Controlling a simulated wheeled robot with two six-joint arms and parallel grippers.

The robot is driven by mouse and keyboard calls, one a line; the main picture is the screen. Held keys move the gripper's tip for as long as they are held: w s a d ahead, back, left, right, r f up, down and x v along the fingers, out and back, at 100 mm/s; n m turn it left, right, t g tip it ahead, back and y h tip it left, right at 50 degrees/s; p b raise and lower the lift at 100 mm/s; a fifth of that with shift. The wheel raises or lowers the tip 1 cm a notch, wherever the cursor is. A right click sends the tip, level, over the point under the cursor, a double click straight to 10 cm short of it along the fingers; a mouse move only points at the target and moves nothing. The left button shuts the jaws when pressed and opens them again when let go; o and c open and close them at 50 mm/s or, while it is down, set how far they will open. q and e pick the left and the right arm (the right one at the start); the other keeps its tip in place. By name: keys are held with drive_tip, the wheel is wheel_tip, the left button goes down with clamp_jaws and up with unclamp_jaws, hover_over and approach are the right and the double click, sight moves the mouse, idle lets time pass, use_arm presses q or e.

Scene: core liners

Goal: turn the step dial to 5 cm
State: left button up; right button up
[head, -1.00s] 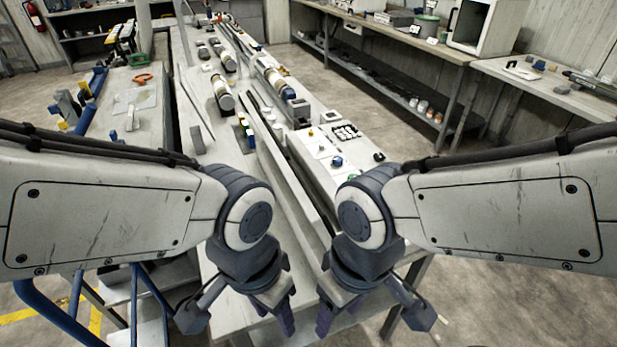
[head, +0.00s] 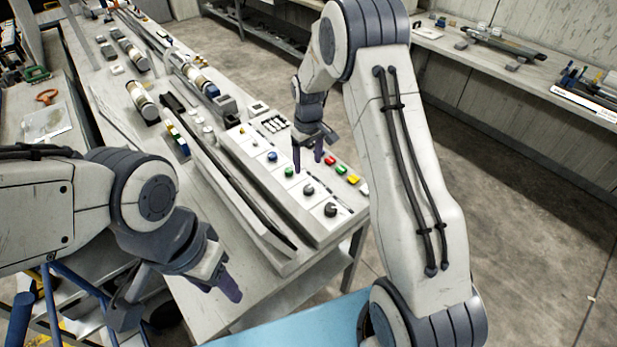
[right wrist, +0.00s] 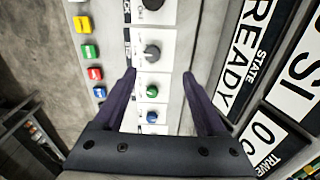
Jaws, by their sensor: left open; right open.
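Two dark dials stand on the white panel of the long bench unit in the head view: a nearer dial (head: 331,209) and a farther dial (head: 308,189). In the right wrist view the grey-pointer dial (right wrist: 152,52) lies just beyond my fingertips, and another dial (right wrist: 153,4) is cut by the top edge. I cannot read which is the step dial or its setting. My right gripper (head: 308,165) is open above the panel, fingers pointing down, apparently holding nothing. My left gripper (head: 226,284) is open and empty over the bench's near end.
A display reading STATE READY (right wrist: 243,55) is beside the panel. Core pieces (head: 142,100) lie farther back.

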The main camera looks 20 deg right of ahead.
sight(309, 188)
drive_tip(key=shift+n, duration=0.3)
drive_tip(key=f+p, duration=0.1)
drive_tip(key=f, duration=0.3)
drive_tip(key=w+f+p, duration=0.1)
drive_tip(key=f, duration=0.3)
drive_tip(key=w+d+f+p, duration=0.1)
drive_tip(key=f, duration=0.3)
drive_tip(key=shift+w+f, duration=0.2)
drive_tip(key=shift+f, duration=0.65)
clamp_jaws()
drive_tip(key=shift+d, duration=0.1)
